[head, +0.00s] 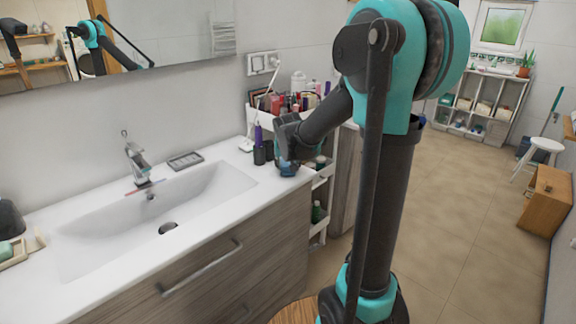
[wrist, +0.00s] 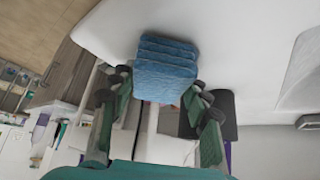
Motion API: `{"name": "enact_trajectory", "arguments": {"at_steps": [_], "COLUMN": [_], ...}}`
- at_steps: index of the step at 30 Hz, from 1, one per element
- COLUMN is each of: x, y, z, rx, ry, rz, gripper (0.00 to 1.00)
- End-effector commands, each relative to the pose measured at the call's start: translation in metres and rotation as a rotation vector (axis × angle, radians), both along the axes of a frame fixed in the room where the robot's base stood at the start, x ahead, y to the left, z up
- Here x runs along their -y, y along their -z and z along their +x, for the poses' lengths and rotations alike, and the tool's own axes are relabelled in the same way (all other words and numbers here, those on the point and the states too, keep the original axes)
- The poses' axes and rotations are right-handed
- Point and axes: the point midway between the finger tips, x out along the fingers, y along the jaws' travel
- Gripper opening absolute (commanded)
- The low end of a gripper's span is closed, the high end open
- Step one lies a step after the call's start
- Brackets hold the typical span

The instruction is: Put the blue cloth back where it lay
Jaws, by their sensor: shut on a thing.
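The blue cloth (wrist: 166,68) is a folded, layered block in the wrist view, between the two fingers of my gripper (wrist: 160,88), which is shut on it. The arm hides most of the rest. I cannot tell whether the cloth touches the counter.
A white cart (head: 262,118) full of cosmetics stands beyond the counter's right end.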

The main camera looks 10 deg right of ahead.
Motion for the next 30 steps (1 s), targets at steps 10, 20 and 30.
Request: {"name": "enact_trajectory", "arguments": {"at_steps": [10, 20, 30], "x": [0.0, 0.0, -0.0005], "y": [0.0033, 0.004, -0.0031], "z": [-0.0002, -0.0001, -0.0039], "rx": [0.0, 0.0, 0.0], "ry": [0.0, 0.0, 0.0], "rz": [0.0, 0.0, 0.0], "gripper": [0.11, 0.68, 0.68]}}
